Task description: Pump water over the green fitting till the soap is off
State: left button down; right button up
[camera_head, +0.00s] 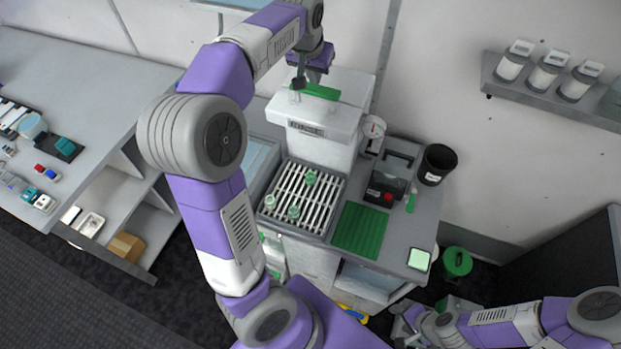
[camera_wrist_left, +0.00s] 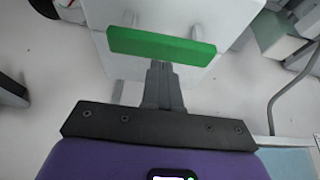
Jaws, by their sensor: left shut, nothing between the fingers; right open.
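A white dispenser unit (camera_head: 322,118) stands at the back of the bench, with a green bar (camera_head: 316,91) on its top. The bar also shows close up in the left wrist view (camera_wrist_left: 160,46). My left gripper (camera_head: 299,83) is shut and empty, its fingertips at the bar; I cannot tell whether they touch it. Several small pale green fittings stand on the white slatted grate (camera_head: 328,205) below: one at the back (camera_head: 310,178), one at the left (camera_head: 269,201), one at the front (camera_head: 293,212). Soap on them is too small to see. My right gripper (camera_head: 408,322) is low at the lower right, apart from the bench.
A green mat (camera_head: 358,230) lies right of the grate. Beyond it are a black box with a red button (camera_head: 384,190), a dark cup (camera_head: 436,164) and a gauge (camera_head: 373,128). A wall shelf (camera_head: 553,88) holds white canisters. A side counter (camera_head: 90,75) stands left.

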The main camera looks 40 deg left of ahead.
aim_at(314, 90)
pick_arm(q)
jog(key=shift+f, duration=0.1)
jog(key=shift+s+f+b, duration=0.1)
jog(key=shift+f+b, duration=1.75)
jog(key=shift+f, duration=0.6)
jog(key=shift+r, duration=0.15)
jog(key=shift+r+p, duration=2.2)
jog(key=shift+r, duration=0.15)
notch_tip(314, 90, up, 6)
jog(key=p, duration=0.5)
